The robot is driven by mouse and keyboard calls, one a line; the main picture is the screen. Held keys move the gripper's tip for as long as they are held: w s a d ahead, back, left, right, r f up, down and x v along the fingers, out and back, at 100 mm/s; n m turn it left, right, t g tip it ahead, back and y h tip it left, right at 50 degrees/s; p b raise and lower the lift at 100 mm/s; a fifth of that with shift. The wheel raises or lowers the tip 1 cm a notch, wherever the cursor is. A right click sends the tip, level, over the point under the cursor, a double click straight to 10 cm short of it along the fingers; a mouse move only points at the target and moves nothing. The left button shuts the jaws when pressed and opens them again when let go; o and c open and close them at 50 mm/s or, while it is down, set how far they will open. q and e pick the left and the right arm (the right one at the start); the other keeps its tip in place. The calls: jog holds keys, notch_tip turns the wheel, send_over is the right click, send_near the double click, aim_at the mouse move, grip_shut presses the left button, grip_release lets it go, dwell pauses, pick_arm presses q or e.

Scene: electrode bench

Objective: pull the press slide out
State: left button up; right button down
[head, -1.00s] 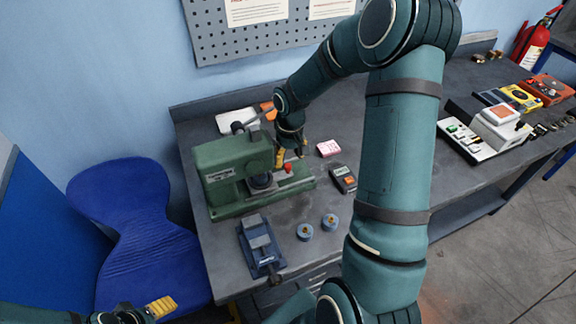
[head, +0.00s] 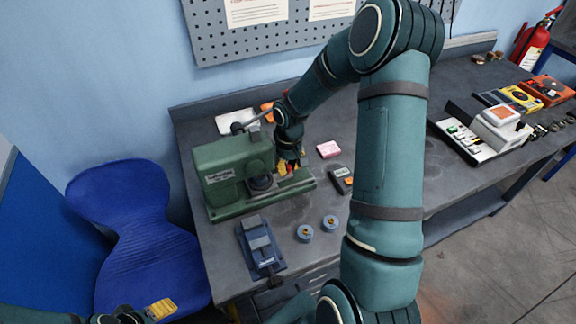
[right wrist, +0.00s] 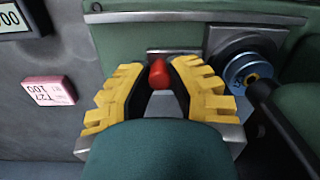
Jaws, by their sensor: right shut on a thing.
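The green press (head: 232,172) stands on the bench against the left part of the table. Its slide has a red knob (right wrist: 158,74), seen in the right wrist view between yellow fingers. My right gripper (head: 288,166) is at the press's right side, with its fingers around the knob and shut on it. In the right wrist view the right gripper (right wrist: 158,85) has a finger on each side of the knob. The slide's plate is mostly hidden by the gripper. My left gripper (head: 160,309) is at the bottom left, away from the bench; its opening is unclear.
A pink block (head: 328,149) and a dark meter (head: 341,180) lie right of the press. A blue vise (head: 260,246) and two small blue round pieces (head: 305,232) stand in front. A blue chair (head: 140,235) is at the left. Bench space between the meter and the white device (head: 475,143) is partly hidden by my arm.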

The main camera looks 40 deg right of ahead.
jog(key=s+d, duration=0.1)
jog(key=d, duration=0.2)
jog(key=s+d, duration=0.1)
jog(key=d, duration=0.2)
jog(key=s+d+p, duration=0.1)
jog(key=d, duration=0.2)
jog(key=shift+d, duration=0.4)
jog(key=c, duration=0.8)
grip_release()
jog(key=shift+s+d, duration=0.1)
jog(key=shift+d, duration=0.1)
jog(key=shift+c, duration=0.2)
jog(key=shift+a+r, duration=0.1)
jog(key=shift+a, duration=0.05)
notch_tip(320, 180, up, 12)
jog(key=shift+d, duration=0.3)
